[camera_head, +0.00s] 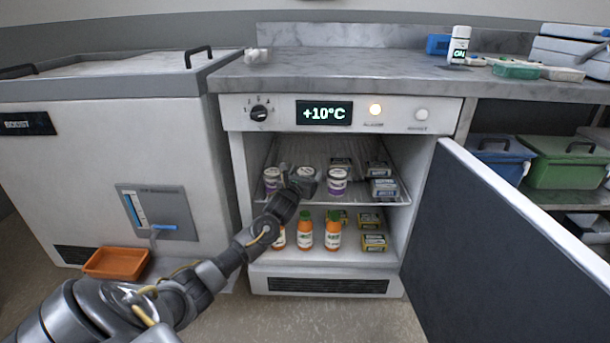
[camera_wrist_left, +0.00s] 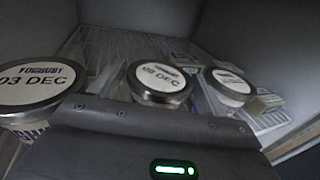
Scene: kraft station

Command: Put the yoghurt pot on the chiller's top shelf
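The chiller (camera_head: 238,165) stands with its door (camera_head: 500,230) swung open to the right. On its wire top shelf (camera_head: 355,197) are three white yoghurt pots in a row: a left pot (camera_head: 271,182), a middle pot (camera_head: 306,182) and a right pot (camera_head: 337,186). My left gripper (camera_head: 297,183) is inside the chiller at top-shelf height, at the middle pot. In the left wrist view the middle pot's lid (camera_wrist_left: 160,80) is straight ahead of the gripper body, between the left lid (camera_wrist_left: 38,84) and right lid (camera_wrist_left: 232,83). The fingers are hidden, so their grip is unclear.
Small boxed packs (camera_head: 383,188) sit on the right of the top shelf.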

